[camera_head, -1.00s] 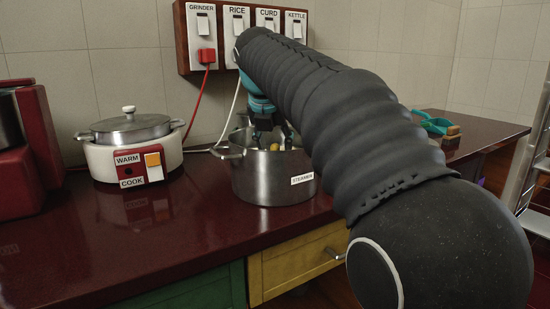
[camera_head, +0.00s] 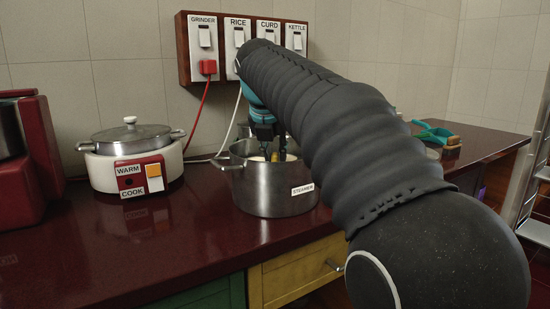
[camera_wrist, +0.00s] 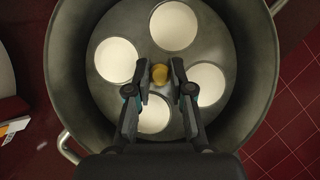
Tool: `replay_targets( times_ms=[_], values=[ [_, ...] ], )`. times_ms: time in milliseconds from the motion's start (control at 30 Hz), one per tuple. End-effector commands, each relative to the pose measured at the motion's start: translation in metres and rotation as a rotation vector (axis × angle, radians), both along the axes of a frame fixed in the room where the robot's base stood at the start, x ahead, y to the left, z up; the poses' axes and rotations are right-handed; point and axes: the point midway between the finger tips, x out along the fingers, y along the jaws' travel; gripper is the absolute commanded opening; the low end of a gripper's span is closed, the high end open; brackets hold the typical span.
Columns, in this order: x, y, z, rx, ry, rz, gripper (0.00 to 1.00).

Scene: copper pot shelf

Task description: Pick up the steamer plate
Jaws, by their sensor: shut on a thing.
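The steamer plate (camera_wrist: 140,40) is a round grey metal disc with several white round cakes on it and a brass knob (camera_wrist: 160,74) at its middle. It is within the walls of the steel steamer pot (camera_head: 272,190); the pot also surrounds it in the wrist view (camera_wrist: 72,105). My gripper (camera_wrist: 160,68) is shut on the plate's knob from above. In the head view my gripper (camera_head: 270,150) reaches into the pot's mouth, and white cakes show just at the rim. The pot's near wall hides most of the plate there.
A white cooker (camera_head: 135,165) with a metal lid stands left of the pot. A red appliance (camera_head: 40,150) is at the far left. A switch board (camera_head: 245,50) with hanging cords is on the wall behind. A teal scoop (camera_head: 435,132) lies at the right. The front counter is clear.

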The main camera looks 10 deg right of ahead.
Motion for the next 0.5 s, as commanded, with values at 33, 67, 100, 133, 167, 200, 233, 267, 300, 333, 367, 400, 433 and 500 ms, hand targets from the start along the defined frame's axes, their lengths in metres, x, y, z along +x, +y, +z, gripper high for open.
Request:
replay_targets(
  times_ms=[33, 67, 100, 133, 167, 200, 233, 267, 300, 333, 367, 400, 433, 500],
  values=[
    [0.001, 0.000, 0.004, 0.000, -0.002, 0.000, 0.00],
    [0.001, 0.000, 0.007, 0.000, -0.002, 0.000, 0.00],
    [0.000, 0.000, 0.010, 0.000, -0.002, 0.000, 0.00],
    [0.001, 0.000, 0.014, 0.001, -0.004, -0.001, 0.00],
    [0.001, 0.000, 0.017, 0.001, -0.004, -0.001, 0.00],
    [0.000, 0.000, 0.022, 0.001, -0.004, -0.001, 0.00],
    [0.001, 0.000, 0.026, 0.001, -0.004, 0.000, 0.00],
    [0.001, 0.000, 0.030, 0.001, -0.004, 0.000, 0.00],
    [0.001, 0.000, 0.035, 0.001, -0.004, 0.000, 0.00],
    [0.001, 0.000, 0.039, 0.001, -0.004, 0.000, 0.00],
    [0.001, 0.000, 0.043, 0.001, -0.004, 0.000, 0.00],
    [0.000, 0.000, 0.049, 0.001, -0.005, -0.001, 0.00],
    [0.001, 0.000, 0.052, 0.001, -0.003, -0.001, 0.00],
    [0.001, 0.000, 0.060, 0.000, -0.002, 0.000, 0.00]
  ],
)
